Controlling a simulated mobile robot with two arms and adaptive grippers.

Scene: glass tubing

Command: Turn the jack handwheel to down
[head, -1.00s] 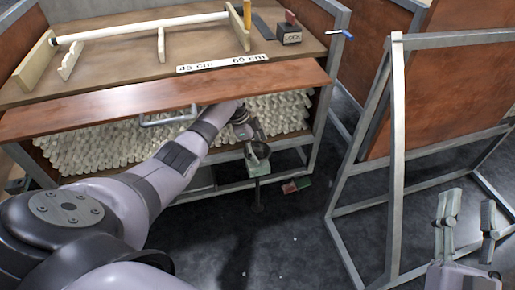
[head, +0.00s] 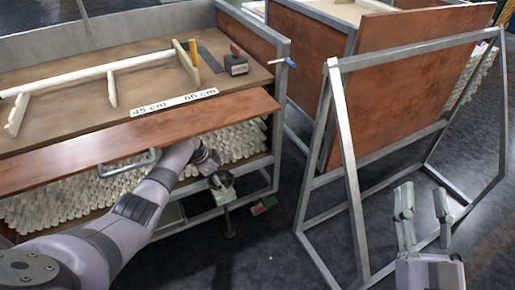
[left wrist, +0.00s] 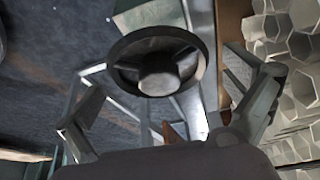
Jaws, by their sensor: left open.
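The jack handwheel is a dark round rim with a central hub (left wrist: 158,75), large in the left wrist view. In the head view, the jack (head: 224,194) stands at the front of the cabinet, low on its right side, partly hidden by my left gripper. My left gripper (head: 212,170) is at the wheel; in the left wrist view its fingers (left wrist: 165,92) are spread wide, one on each side of the wheel, with gaps to the rim. My right gripper (head: 422,192) is open and empty at the lower right, away from the jack.
A cabinet full of glass tubes (head: 60,200) has a wooden front flap (head: 130,140) with a metal handle (head: 128,162) beside my left arm. A metal A-frame rack (head: 345,170) stands to the right. A small red and green object (head: 263,205) lies near the jack.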

